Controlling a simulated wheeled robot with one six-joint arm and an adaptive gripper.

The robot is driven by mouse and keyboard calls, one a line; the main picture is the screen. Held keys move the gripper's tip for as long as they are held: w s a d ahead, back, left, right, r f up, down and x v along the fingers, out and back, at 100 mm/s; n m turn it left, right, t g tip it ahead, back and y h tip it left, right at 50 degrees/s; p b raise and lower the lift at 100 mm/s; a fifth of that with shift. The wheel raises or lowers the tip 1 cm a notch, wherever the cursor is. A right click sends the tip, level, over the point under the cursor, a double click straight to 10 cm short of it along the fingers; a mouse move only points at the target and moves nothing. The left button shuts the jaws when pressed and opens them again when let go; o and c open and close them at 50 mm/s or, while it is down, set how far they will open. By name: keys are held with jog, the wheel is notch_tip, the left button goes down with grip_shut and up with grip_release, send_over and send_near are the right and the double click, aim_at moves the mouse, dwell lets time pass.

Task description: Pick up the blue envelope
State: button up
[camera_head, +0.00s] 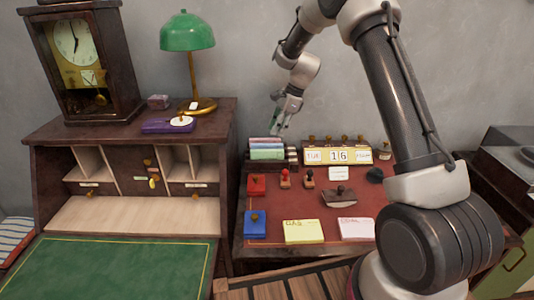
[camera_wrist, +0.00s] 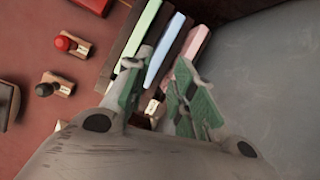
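The blue envelope (camera_wrist: 165,50) stands in a dark slotted holder (camera_wrist: 123,42), between a green envelope (camera_wrist: 137,40) and a pink envelope (camera_wrist: 190,48). In the head view the envelopes (camera_head: 267,149) show as a small stack at the back left of the red-topped desk. My gripper (camera_wrist: 158,72) is open, and nothing is seen held in it. In the wrist view its two fingertips lie on either side of the blue envelope's near end. In the head view my gripper (camera_head: 281,128) is just above the holder's right end. Whether the fingers touch the envelope cannot be told.
Several stamps (camera_head: 285,178) and a brown blotter (camera_head: 339,196) are in front. A wooden bureau (camera_head: 130,205) with a green lamp (camera_head: 187,32) is at left. The grey wall (camera_head: 240,60) is close behind.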

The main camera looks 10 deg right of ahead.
jog(key=shift+w+a+m, duration=0.2)
jog(key=shift+m, duration=1)
jog(key=shift+f, duration=0.15)
jog(key=shift+x, duration=3.7)
jog(key=shift+s+f, duration=0.15)
jog(key=shift+s, duration=0.05)
grip_shut()
